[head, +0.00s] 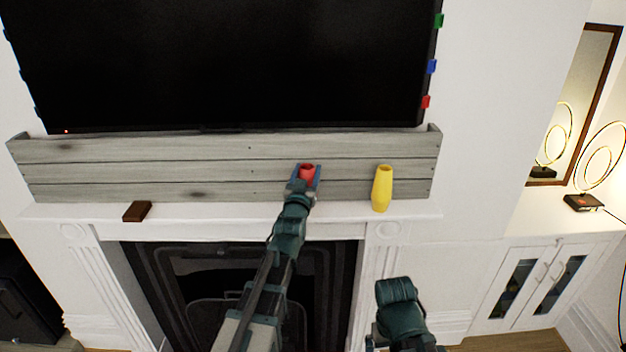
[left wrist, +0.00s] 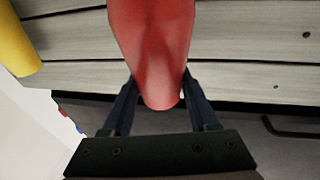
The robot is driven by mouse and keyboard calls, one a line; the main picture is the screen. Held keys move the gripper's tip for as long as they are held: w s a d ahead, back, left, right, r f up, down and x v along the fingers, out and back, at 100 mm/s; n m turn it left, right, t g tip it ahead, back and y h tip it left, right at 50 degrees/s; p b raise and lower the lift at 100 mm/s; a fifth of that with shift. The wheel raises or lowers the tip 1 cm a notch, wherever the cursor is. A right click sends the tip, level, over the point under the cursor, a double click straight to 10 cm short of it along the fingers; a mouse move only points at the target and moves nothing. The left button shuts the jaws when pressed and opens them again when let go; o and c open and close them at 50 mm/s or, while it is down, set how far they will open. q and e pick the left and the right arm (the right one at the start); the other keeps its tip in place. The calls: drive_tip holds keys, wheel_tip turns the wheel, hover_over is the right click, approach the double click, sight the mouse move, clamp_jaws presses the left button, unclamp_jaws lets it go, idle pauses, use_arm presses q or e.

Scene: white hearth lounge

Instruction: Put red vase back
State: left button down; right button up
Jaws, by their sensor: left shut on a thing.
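The red vase (head: 307,173) is held between the fingers of my left gripper (head: 304,182), in front of the grey plank board above the white mantel shelf (head: 250,212). In the left wrist view the red vase (left wrist: 155,50) fills the space between the two dark fingers of my left gripper (left wrist: 158,100). My arm hides the vase's lower part in the head view, so I cannot tell whether its base touches the shelf. A part of my right arm shows at the lower right of the head view; its gripper is not visible.
A yellow vase (head: 382,188) stands on the mantel to the right of the red vase; it also shows in the left wrist view (left wrist: 16,45). A small brown block (head: 137,211) lies on the mantel's left. The plank board (head: 130,165) backs the shelf, below a TV (head: 220,65).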

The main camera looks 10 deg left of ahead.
use_arm(q)
drive_tip(key=shift+w+d+f, duration=0.1)
drive_tip(key=shift+w+d, duration=0.1)
drive_tip(key=shift+w, duration=1.05)
drive_tip(key=f+b, duration=0.3)
drive_tip(key=shift+w+d, duration=0.1)
drive_tip(key=shift+d, duration=0.1)
drive_tip(key=shift+a+f+b, duration=0.1)
drive_tip(key=shift+f+b, duration=0.2)
drive_tip(key=shift+b, duration=0.05)
drive_tip(key=shift+f, duration=0.1)
drive_tip(key=shift+c, duration=0.8)
unclamp_jaws()
